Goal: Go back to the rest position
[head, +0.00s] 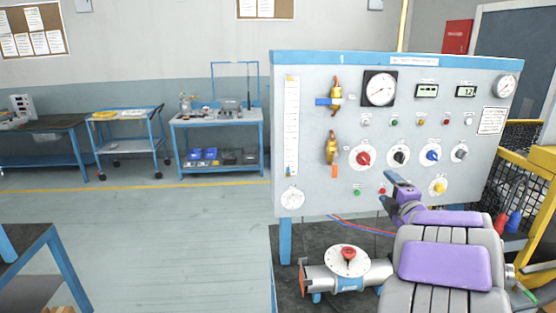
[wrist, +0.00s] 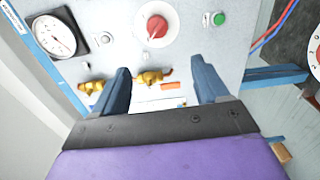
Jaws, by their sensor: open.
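My gripper (head: 391,190) is in front of the lower middle of the grey control panel (head: 310,110), at the end of my purple and grey arm. In the wrist view my gripper (wrist: 160,82) has its two blue fingers spread wide with nothing held between them. Beyond the fingers I see the red knob (wrist: 154,26), a green button (wrist: 219,18), a round gauge (wrist: 54,36) and brass valves (wrist: 150,77). The red knob also shows in the head view (head: 363,158). My arm hides part of the panel's lower right.
A blower with a white dial (head: 348,261) stands on the bench below the panel. A yellow cage (head: 542,165) is at the right. A blue-legged table (head: 25,250) is at the lower left. Carts (head: 128,115) stand along the back wall. The floor (head: 180,230) left of the bench is clear.

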